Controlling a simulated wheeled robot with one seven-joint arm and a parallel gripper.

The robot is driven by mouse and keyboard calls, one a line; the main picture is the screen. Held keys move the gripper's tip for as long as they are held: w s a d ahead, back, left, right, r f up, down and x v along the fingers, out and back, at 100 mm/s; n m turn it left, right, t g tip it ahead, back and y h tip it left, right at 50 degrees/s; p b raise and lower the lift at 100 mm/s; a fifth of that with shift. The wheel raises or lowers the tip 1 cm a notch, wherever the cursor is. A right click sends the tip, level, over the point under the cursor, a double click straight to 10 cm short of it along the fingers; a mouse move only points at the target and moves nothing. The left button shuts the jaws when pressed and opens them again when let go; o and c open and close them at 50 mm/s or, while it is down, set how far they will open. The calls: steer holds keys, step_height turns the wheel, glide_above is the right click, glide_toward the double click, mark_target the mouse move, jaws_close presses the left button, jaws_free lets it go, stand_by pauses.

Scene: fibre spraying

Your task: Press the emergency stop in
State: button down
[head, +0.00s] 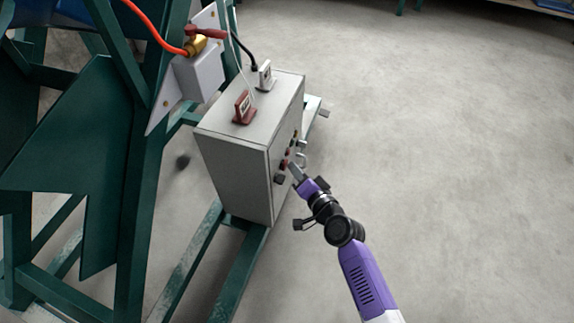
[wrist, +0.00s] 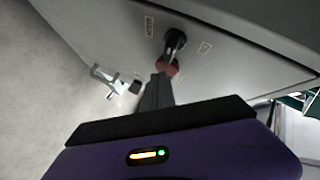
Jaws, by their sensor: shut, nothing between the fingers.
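A grey control box (head: 235,170) stands on the green frame, its control face turned to the right. A red knob that looks like the emergency stop (head: 284,164) sits on that face; it also shows in the wrist view (wrist: 168,67), just beyond my fingertips. My gripper (head: 294,170) is shut and empty, its tips pointing at the knob. In the wrist view my fingers (wrist: 159,82) line up with the red knob and partly cover it. I cannot tell whether they touch it or how far in it is.
A black round control (wrist: 175,40) and small labels sit on the same face. A red-handled valve (head: 205,33) with an orange hose is at upper left. Red and white plugs stand on the box top. Green frame beams (head: 190,260) run below. Floor at right is clear.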

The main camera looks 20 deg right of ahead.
steer(key=shift+a, duration=0.1)
stand_by(0.3)
steer(key=shift+w+a, duration=0.25)
steer(key=shift+a, duration=0.05)
steer(key=shift+s, duration=0.1)
steer(key=shift+s+d, duration=0.15)
steer(key=shift+d, duration=0.05)
stand_by(0.3)
steer(key=shift+d, duration=0.1)
steer(key=s+d+b, duration=0.3)
steer(key=d, duration=0.2)
steer(key=shift+s, duration=0.3)
